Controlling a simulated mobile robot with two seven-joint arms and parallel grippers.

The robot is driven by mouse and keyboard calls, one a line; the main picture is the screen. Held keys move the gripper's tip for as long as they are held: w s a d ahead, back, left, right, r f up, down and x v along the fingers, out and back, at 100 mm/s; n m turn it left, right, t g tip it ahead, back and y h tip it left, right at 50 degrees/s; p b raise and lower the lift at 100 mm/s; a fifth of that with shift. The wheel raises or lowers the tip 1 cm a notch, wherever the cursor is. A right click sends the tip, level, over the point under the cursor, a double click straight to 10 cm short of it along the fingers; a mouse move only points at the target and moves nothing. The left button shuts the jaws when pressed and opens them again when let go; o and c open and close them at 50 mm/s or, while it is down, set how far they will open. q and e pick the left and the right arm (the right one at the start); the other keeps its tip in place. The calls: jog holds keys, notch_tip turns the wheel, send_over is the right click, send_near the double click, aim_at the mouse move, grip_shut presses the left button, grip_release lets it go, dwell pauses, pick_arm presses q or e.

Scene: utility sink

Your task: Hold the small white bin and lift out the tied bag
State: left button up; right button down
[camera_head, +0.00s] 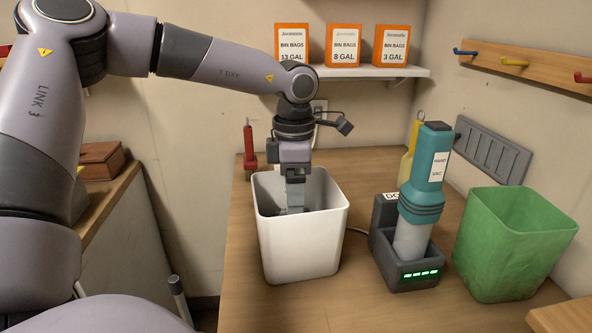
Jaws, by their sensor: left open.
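The small white bin (301,245) stands upright on the wooden counter, left of the middle of its top. My left gripper (294,203) points straight down into the bin's open mouth, with its fingers below the rim near the back. It is open. The bin's front wall hides its floor and lower inside, and I cannot make out a tied bag in it. My right gripper is not in view.
A teal hand vac (425,174) stands in a dark dock (407,267) right of the bin. A green bin (510,245) is farther right. Boxes of bin bags (343,46) sit on the wall shelf (372,71). The counter (335,300) in front is clear.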

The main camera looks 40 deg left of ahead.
pick_arm(q)
jog(key=shift+f, duration=1.1)
jog(key=c, duration=1.5)
jog(key=shift+o, duration=0.2)
jog(key=o, duration=1.5)
jog(key=shift+o, duration=0.2)
jog(key=shift+r, duration=0.1)
